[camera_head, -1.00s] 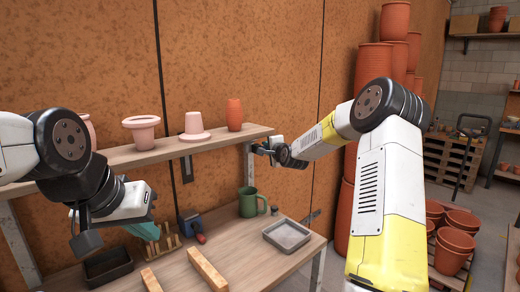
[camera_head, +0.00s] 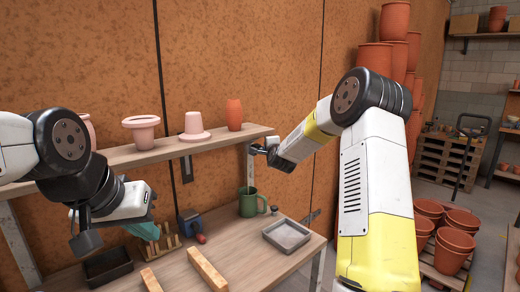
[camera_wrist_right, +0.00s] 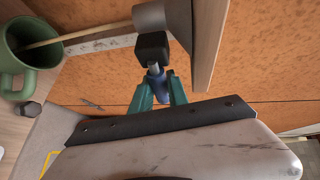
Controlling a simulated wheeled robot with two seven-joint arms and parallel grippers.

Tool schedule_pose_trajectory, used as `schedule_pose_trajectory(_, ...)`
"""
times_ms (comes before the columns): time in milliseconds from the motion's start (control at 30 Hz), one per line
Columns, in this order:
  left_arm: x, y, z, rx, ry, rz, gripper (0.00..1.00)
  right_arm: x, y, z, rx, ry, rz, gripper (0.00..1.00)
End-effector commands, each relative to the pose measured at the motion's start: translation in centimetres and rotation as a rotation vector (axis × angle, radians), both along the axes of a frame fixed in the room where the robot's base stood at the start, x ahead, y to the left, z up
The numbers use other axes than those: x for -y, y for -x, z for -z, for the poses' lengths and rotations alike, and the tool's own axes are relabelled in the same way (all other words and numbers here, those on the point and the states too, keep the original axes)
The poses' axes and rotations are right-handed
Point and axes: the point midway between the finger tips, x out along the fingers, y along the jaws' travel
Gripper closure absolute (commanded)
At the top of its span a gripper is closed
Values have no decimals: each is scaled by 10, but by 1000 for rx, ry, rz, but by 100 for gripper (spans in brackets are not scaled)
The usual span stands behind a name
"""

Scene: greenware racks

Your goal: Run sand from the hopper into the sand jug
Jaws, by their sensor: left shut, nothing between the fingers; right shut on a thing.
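The sand jug, a green mug with a handle (camera_head: 247,203), stands upright on the workbench beneath the shelf end. The hopper's grey spout (camera_wrist_right: 180,22) hangs under the shelf. In the right wrist view a thin tan stream (camera_wrist_right: 88,33) runs from the spout into the jug (camera_wrist_right: 14,62); the sand level inside cannot be made out. My right gripper (camera_wrist_right: 160,88) is shut on a blue handle (camera_wrist_right: 158,78) on a metal stem below a black block (camera_wrist_right: 153,47) at the spout. My left gripper (camera_head: 146,230) is shut and empty over the left bench, away from the jug.
A wooden peg rack (camera_head: 163,248), a blue tool (camera_head: 190,222), a dark tray (camera_head: 88,275) and wooden bars (camera_head: 207,270) sit to the left. The shelf (camera_head: 165,152) holds pots. Stacked terracotta pots stand behind my right arm.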

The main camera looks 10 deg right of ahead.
Motion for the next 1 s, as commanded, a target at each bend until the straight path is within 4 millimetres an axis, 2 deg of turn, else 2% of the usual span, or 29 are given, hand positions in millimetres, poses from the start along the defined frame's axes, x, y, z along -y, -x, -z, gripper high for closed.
schedule_pose_trajectory(500,0,0,0,0,0,0,100,1,13,1,-3,2,310,100)
schedule_pose_trajectory(1000,0,0,0,0,0,0,100,4,15,2,-3,1,378,100)
